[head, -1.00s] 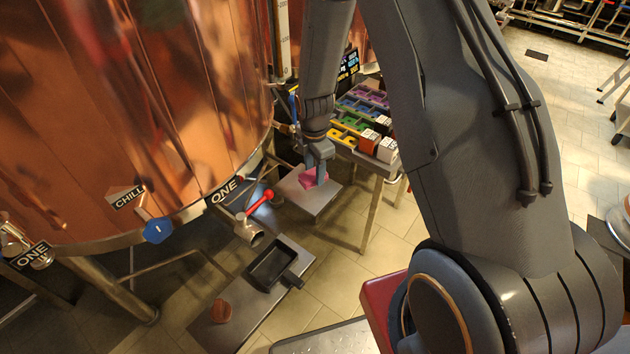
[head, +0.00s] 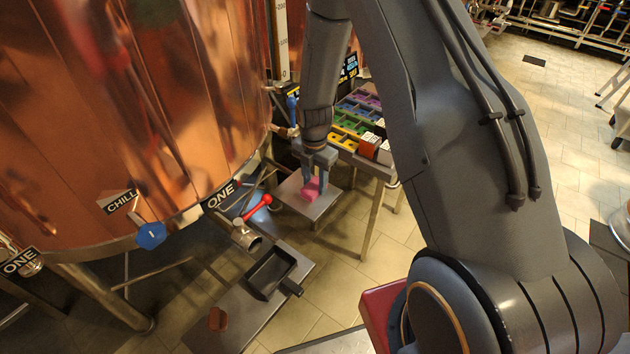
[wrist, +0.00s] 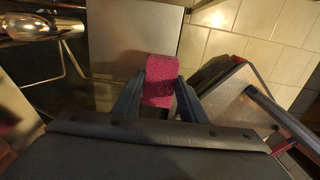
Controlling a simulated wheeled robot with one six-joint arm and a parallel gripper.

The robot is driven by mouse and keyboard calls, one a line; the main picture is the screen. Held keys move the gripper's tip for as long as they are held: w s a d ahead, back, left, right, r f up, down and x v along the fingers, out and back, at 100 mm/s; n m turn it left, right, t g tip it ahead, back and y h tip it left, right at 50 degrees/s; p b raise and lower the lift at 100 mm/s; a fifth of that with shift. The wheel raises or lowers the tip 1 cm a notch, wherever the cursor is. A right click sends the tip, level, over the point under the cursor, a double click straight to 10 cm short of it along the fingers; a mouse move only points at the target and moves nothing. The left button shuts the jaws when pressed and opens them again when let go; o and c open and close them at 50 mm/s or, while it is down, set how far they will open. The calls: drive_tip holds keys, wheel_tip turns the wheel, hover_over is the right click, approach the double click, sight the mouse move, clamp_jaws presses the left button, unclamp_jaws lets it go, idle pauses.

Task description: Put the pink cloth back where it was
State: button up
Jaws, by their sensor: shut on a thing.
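The pink cloth (head: 311,188) is a small folded block in the head view, at the grey metal shelf plate (head: 324,205) beside the copper vessel. My gripper (head: 313,183) points down with its fingers on either side of the cloth and is shut on it. In the wrist view the cloth (wrist: 160,80) sits between the two dark fingers (wrist: 158,98), with the bare metal plate (wrist: 120,38) beyond it. I cannot tell whether the cloth touches the plate.
A red-handled valve (head: 254,207) and a black pan (head: 270,271) are nearer me on the left. A rack of coloured trays (head: 358,115) with small boxes (head: 369,145) stands just behind and right. The copper vessel (head: 120,110) fills the left. Tiled floor (head: 335,262) is open nearby.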

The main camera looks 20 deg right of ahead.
drive_tip(key=shift+f+b, duration=1.7)
drive_tip(key=shift+f, duration=2.05)
drive_tip(key=shift+f, duration=0.45)
drive_tip(key=o, duration=1)
drive_tip(key=shift+c, duration=0.2)
drive_tip(key=o, duration=0.6)
drive_tip(key=shift+c, duration=0.2)
drive_tip(key=shift+r, duration=0.1)
drive_tip(key=shift+r+p, duration=2.45)
drive_tip(key=shift+r, duration=1.45)
